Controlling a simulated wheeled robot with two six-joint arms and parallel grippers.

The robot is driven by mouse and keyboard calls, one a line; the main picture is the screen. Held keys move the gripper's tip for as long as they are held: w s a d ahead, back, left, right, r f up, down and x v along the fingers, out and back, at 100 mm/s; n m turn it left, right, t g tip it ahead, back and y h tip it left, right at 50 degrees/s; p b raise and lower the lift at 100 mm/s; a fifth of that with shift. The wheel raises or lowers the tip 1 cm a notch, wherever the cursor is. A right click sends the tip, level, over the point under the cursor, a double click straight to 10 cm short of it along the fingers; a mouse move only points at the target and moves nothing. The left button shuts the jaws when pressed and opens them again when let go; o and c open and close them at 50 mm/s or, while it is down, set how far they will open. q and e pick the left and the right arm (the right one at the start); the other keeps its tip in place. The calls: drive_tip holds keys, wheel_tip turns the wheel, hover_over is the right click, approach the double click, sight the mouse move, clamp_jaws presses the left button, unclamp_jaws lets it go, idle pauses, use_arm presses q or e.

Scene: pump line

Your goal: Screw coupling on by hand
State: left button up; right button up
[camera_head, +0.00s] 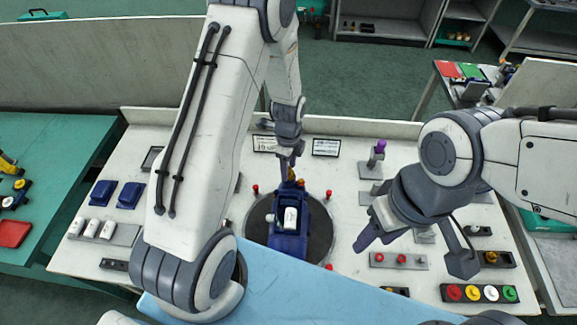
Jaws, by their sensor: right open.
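A blue pump body (287,244) with a white block (290,217) on it stands on a dark round plate (259,225) in the middle of the bench. A small brass-coloured piece (291,173) shows at its far end; I cannot tell whether it is the coupling. My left gripper (290,168) reaches down from above at that far end, by the brass piece. Its fingers are too small and overlapped to show whether they grip it. My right gripper (416,252) is open and empty, its fingers spread wide above the bench right of the pump.
Small red pegs (328,194) stand around the round plate. A purple-topped post (379,149) is behind my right gripper. A strip of coloured buttons (478,293) lies at the front right. Blue blocks (131,194) and white cylinders (91,229) are at the left.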

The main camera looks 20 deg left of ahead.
use_arm(q)
drive_tip(key=shift+n, duration=1.7)
drive_tip(key=n, duration=0.3)
drive_tip(key=shift+n, duration=0.3)
drive_tip(key=shift+n, duration=1.6)
